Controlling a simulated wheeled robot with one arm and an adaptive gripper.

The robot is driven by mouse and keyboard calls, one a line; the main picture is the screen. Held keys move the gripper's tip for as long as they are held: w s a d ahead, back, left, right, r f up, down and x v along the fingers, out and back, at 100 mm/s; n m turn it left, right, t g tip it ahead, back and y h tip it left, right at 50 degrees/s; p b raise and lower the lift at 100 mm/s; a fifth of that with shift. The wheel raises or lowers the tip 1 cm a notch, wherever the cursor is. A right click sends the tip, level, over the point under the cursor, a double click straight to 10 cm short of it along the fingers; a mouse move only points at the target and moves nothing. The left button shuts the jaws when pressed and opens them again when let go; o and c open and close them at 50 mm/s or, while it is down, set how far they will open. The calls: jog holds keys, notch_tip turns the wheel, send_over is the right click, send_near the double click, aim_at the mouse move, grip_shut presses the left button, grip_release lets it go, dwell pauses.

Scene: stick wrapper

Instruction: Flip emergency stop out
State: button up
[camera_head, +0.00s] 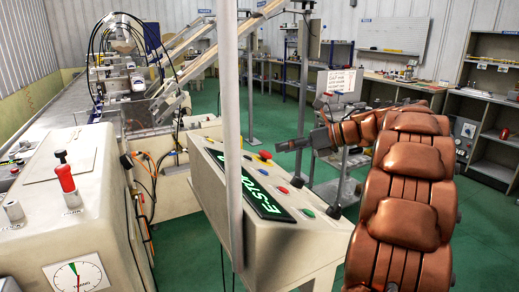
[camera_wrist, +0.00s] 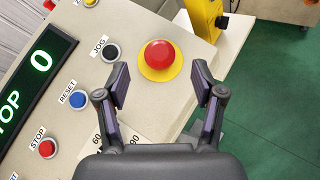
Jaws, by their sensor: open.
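The emergency stop, a red mushroom button on a yellow round base (camera_wrist: 160,56), sits at the edge of a beige control panel in the wrist view. It also shows small in the head view (camera_head: 265,155), near the panel's far end. My gripper (camera_wrist: 161,75) is open and empty in the wrist view, its two dark fingers apart on either side below the button. The button appears between and just beyond the fingertips. In the head view my gripper (camera_head: 282,146) hovers close to the button's right. I cannot tell the exact gap.
The panel (camera_head: 310,225) carries a lit green display (camera_head: 258,190), a black JOG button (camera_wrist: 110,51), a blue RESET button (camera_wrist: 78,99) and a red STOP button (camera_wrist: 46,148). A grey vertical post (camera_head: 231,130) stands before the panel. A yellow part (camera_wrist: 203,18) is beyond it.

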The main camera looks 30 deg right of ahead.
aim_at(267, 152)
jog(key=p+x, duration=0.1)
jog(key=x, duration=0.5)
jog(key=shift+w+a+f, duration=0.1)
jog(key=shift+w+a, duration=0.05)
jog(key=shift+a, duration=0.05)
grip_shut()
dwell(0.5)
